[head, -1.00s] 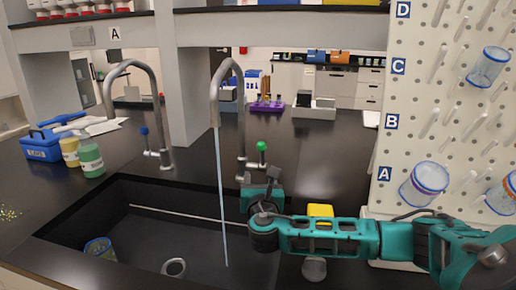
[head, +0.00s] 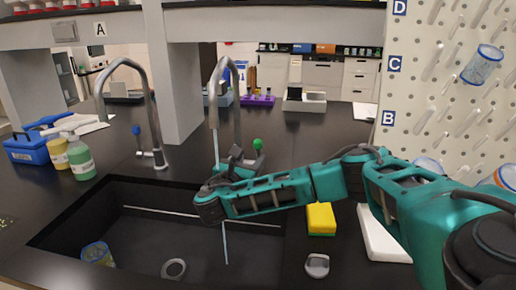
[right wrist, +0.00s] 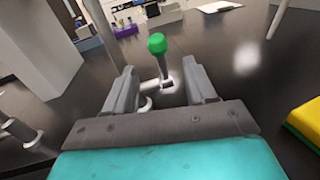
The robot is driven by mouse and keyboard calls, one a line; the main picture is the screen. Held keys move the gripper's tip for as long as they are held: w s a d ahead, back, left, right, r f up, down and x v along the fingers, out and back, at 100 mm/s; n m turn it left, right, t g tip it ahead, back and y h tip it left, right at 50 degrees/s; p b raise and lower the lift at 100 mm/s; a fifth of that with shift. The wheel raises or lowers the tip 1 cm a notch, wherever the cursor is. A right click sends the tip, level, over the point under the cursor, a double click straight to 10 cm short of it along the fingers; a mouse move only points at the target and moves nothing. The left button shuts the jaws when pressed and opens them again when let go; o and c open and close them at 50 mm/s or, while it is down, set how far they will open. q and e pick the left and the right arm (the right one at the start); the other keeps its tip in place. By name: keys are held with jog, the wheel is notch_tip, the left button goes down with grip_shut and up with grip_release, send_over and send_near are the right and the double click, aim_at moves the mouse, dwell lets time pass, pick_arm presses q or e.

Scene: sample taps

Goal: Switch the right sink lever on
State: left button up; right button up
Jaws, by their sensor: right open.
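The right sink lever with a green knob (head: 258,144) stands at the base of the right tap (head: 237,100). A pale blue stream of water (head: 216,150) falls from that tap's spout into the sink. My right gripper (head: 236,158) is at the tap base, near the lever. In the right wrist view my right gripper (right wrist: 160,88) is open, with the green-knobbed lever (right wrist: 158,58) beyond and between its two fingers. I cannot tell whether a finger touches it. The left tap (head: 150,105) has a blue-knobbed lever (head: 137,130). My left gripper is not in view.
The black sink (head: 70,215) holds a blue-rimmed cup (head: 97,254) and a ring-shaped drain (head: 174,268). A yellow sponge (head: 321,218) lies right of the sink. Bottles and a blue box (head: 28,150) stand left. A pegboard (head: 440,70) rises at the right.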

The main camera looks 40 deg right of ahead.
aim_at(259, 148)
jog(key=x, duration=0.7)
jog(key=shift+w+d, duration=0.15)
jog(key=shift+d, duration=0.15)
jog(key=shift+c, duration=0.3)
grip_shut()
